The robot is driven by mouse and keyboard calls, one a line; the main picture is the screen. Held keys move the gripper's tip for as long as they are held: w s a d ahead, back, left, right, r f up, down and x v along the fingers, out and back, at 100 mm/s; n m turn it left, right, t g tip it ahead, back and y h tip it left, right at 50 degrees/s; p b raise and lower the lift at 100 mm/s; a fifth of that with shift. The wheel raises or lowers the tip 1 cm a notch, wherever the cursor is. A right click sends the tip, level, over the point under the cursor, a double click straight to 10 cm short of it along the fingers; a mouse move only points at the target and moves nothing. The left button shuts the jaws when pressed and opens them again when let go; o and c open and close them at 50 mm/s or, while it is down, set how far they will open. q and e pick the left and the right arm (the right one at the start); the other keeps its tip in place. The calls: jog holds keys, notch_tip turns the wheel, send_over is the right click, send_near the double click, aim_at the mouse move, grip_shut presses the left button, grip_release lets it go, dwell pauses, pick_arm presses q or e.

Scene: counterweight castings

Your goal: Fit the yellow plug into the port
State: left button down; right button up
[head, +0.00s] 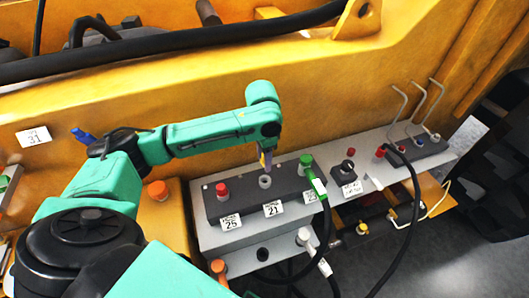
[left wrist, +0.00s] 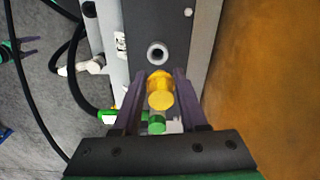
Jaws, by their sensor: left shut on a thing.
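My left gripper (head: 266,160) is shut on the yellow plug (left wrist: 160,90), which sits between its two purple fingers. In the head view the plug is mostly hidden by the fingers. The port, a round grey socket (left wrist: 157,53), is in the dark panel and looks empty. In the head view the port (head: 265,181) is just below the fingertips, above the label 21. The plug is apart from the port in the left wrist view. A small purple-pronged green part (left wrist: 22,46) at the left edge there may be my right gripper; its opening is unclear.
A red knob (head: 222,191) is left of the port. A green plug (head: 306,163) with a cable is on its right. A black switch box (head: 347,178) and bent metal rods (head: 418,100) stand further right. A yellow beam (head: 330,70) runs behind the panel.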

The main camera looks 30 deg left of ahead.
pick_arm(q)
jog(key=shift+s+d+r+p, duration=0.1)
jog(key=shift+s+r+p, duration=0.45)
jog(key=shift+p, duration=0.25)
jog(key=f, duration=0.1)
jog(key=f+b, duration=0.1)
jog(key=f, duration=0.1)
jog(key=f+b, duration=0.1)
jog(key=f, duration=0.1)
jog(key=shift+w+a, duration=0.2)
jog(key=shift+w, duration=0.2)
jog(key=shift+s+d+f, duration=0.1)
jog(key=shift+f, duration=0.25)
jog(key=shift+s+f, duration=0.1)
jog(key=shift+f, duration=0.45)
pick_arm(e)
jog(key=shift+s+d+f, duration=0.15)
jog(key=shift+s+f, duration=0.1)
jog(key=shift+s, duration=0.25)
jog(key=shift+s+d+f, duration=0.1)
jog(key=shift+s+f, duration=0.1)
jog(key=shift+s, duration=0.3)
jog(key=shift+w+d, duration=0.2)
jog(key=shift+d, duration=0.15)
pick_arm(q)
jog(key=shift+p, duration=0.35)
pick_arm(e)
jog(key=shift+w+r, duration=0.1)
jog(key=shift+r, duration=0.5)
